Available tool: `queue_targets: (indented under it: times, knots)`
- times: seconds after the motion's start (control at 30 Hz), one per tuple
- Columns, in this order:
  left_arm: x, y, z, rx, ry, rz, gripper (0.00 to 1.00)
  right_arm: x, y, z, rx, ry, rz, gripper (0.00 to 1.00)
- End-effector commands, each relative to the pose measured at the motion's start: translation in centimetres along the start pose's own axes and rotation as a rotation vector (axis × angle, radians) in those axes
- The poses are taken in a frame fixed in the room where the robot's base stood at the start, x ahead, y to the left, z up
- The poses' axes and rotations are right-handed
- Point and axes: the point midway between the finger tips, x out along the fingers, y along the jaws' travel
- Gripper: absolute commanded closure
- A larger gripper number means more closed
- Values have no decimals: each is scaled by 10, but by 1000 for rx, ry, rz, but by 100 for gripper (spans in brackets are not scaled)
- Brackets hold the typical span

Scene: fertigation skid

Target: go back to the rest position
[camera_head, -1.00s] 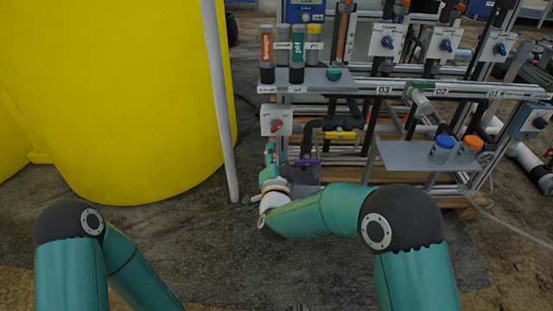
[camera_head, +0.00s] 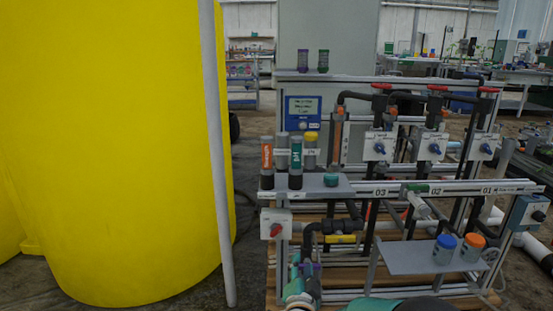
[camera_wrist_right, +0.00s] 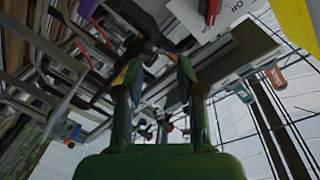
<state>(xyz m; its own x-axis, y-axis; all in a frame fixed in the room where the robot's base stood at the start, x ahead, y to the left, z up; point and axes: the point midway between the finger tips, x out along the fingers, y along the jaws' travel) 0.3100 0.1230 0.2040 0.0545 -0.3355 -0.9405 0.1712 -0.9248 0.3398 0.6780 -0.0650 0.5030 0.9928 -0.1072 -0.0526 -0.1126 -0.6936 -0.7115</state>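My right gripper (camera_head: 303,264) shows at the bottom of the head view, in front of the left end of the skid, below the yellow-handled valve (camera_head: 341,239). In the right wrist view its two fingers (camera_wrist_right: 157,68) stand apart with nothing held between them. A small purple part (camera_head: 314,268) of the skid is partly hidden by this gripper; I cannot tell whether they touch. My left arm and gripper are out of view.
A yellow tank (camera_head: 110,150) and a grey pole (camera_head: 216,150) stand to the left. The skid carries several tubes, including an orange-labelled one (camera_head: 267,160), a red-knob box (camera_head: 276,225), and a grey shelf (camera_head: 405,258) with a blue-lidded jar (camera_head: 444,248) and an orange-lidded jar (camera_head: 473,246).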

Motion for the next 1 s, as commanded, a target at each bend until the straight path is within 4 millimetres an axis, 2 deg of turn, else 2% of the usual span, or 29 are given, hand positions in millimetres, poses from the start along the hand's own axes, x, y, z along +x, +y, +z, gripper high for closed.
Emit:
queue_targets:
  times: [0.03, 0.07, 0.1, 0.17, 0.2, 0.27, 0.3, 0.37, 0.4, 0.5, 0.57, 0.6, 0.8, 0.87, 0.9, 1.0]
  knots:
    - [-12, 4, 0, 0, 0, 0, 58, 3, 31, -15, -14, -1, 63, 62]
    - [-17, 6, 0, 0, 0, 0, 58, 2, 51, -20, -25, -13, 97, 62]
    - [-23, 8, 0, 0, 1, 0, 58, -2, 79, -22, -42, -46, 146, 62]
    - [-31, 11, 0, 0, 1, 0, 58, -15, 123, -18, -73, -129, 222, 62]
    - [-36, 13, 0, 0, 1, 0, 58, -29, 150, -10, -94, -202, 268, 62]
    - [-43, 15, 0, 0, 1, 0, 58, -56, 186, 4, -122, -326, 333, 62]
    - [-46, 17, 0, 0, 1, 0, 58, -77, 206, 15, -139, -417, 370, 62]
    - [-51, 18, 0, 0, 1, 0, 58, -112, 231, 32, -160, -559, 417, 62]
    - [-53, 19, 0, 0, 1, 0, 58, -137, 242, 44, -172, -653, 438, 62]
    - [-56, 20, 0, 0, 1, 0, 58, -195, 258, 68, -197, -867, 466, 62]
    - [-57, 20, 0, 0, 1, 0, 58, -227, 261, 79, -210, -982, 468, 62]
    - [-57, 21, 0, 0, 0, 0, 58, -247, 262, 86, -220, -1055, 465, 62]
    - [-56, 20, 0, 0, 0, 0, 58, -332, 253, 108, -285, -1383, 403, 62]
    - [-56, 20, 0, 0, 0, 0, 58, -351, 251, 111, -315, -1479, 373, 62]
    - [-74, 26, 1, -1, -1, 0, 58, -350, 237, 97, -321, -1474, 368, 62]
    - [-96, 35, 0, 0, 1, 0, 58, -350, 221, 81, -318, -1469, 371, 62]
